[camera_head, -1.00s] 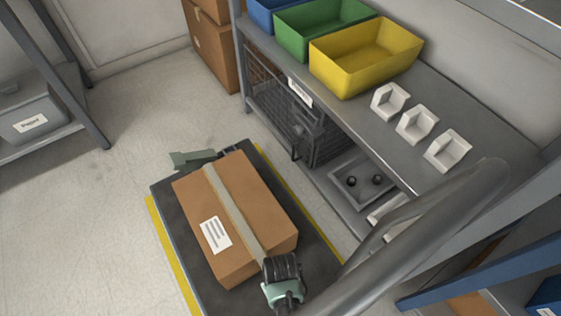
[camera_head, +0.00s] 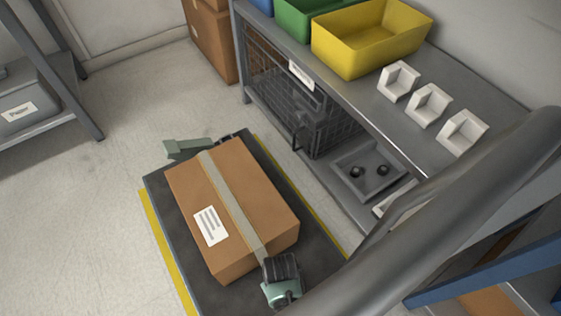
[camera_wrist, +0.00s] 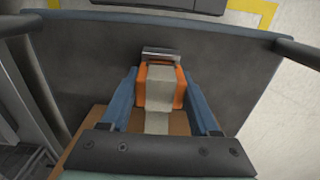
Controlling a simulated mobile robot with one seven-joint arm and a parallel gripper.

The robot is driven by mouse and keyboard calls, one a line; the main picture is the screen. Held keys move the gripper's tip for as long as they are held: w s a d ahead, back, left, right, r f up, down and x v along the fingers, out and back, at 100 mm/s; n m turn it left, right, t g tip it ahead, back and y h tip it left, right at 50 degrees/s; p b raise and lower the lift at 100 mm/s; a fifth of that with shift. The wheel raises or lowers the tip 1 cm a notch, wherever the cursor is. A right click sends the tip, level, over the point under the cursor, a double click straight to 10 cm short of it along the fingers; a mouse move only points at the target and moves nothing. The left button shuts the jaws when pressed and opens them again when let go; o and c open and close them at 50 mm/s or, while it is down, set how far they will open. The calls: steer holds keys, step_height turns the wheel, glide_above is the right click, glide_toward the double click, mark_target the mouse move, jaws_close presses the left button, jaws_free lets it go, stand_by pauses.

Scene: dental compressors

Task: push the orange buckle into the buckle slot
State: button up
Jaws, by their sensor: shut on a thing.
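The orange buckle (camera_wrist: 179,88) is in the middle of the wrist view, with a pale grey strap (camera_wrist: 158,98) running over it. My gripper (camera_wrist: 160,86) is shut on it, with one blue finger on each side. A grey metal piece (camera_wrist: 161,55) with a dark top edge lies just beyond the buckle. I cannot tell whether this is the buckle slot, or whether the two touch. In the head view the strap (camera_head: 230,200) crosses a cardboard box (camera_head: 205,185) and runs to a black and pale green part (camera_head: 281,280). The buckle cannot be made out there.
The box lies on a dark platform (camera_head: 160,205) with yellow floor lines beside it. A grey shelf (camera_head: 480,85) on the right holds a yellow bin (camera_head: 365,40), a green bin (camera_head: 297,22) and white holders (camera_head: 428,105). Open floor (camera_head: 80,220) lies to the left.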

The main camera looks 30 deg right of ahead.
steer(key=shift+f, duration=0.2)
steer(key=o, duration=1.5)
steer(key=shift+o, duration=0.2)
step_height(320, 180, up, 13)
steer(key=p, duration=0.8)
